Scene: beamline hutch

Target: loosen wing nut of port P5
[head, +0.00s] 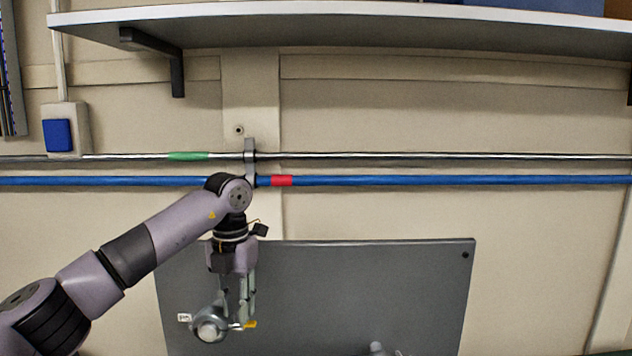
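A grey panel (340,290) stands in front of the wall. On its lower left is a round metallic port (209,326) with a pale domed front and a small white label (184,318) beside it. The label is too small to read, so I cannot tell if this is P5. A small yellow part (250,324) sits at the port's right side; I cannot tell if it is the wing nut. My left gripper (238,316) points down at the port's right side, its fingers close to the yellow part. Whether they grip anything is unclear. My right gripper is out of view.
A blue pipe (430,180) and a thin metal pipe (430,156) run along the wall behind my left arm. A shelf (380,25) is above. Another grey fitting (377,348) shows at the bottom edge. The panel's right part is mostly clear.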

